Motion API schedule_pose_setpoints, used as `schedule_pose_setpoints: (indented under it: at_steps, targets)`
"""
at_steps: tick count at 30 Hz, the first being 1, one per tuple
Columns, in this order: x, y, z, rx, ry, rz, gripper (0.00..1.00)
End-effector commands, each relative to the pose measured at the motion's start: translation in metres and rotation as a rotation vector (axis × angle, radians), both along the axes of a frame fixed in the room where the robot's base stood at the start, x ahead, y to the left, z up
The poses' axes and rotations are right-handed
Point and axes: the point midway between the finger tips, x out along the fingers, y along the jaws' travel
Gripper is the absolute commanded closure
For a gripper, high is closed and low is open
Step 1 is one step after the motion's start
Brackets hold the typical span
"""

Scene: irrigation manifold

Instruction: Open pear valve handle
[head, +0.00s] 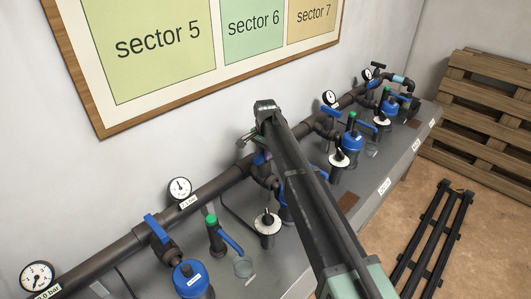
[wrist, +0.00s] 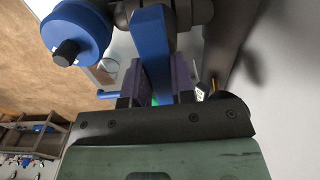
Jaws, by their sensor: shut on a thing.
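In the wrist view a blue valve handle (wrist: 152,42) runs between the two purple fingers of my gripper (wrist: 156,82), which is shut on it. The valve body is the dark fitting at the top edge. In the head view my gripper (head: 262,158) is at the dark pipe in the middle of the bench, with a purple finger just showing. My arm hides most of the held handle there. I cannot read a pear label on this valve.
A blue filter (wrist: 78,32) sits close to the handle. Other blue valve handles (head: 157,228), white discs (head: 267,222) and pressure gauges (head: 180,189) line the pipe. The wall with its sector board (head: 75,62) is close behind. A pallet (head: 490,105) leans at the right.

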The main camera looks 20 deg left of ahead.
Motion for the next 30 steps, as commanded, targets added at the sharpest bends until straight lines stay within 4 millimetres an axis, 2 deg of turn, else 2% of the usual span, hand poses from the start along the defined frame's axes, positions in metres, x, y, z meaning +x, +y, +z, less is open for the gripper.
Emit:
schedule_pose_setpoints:
  at_steps: [11, 30]
  targets:
    - [0.0000, 0.0000, -0.0001, 0.000, 0.000, 0.185, 1.00]
    - [-0.0001, -0.0001, -0.0002, 0.000, 0.000, 0.782, 1.00]
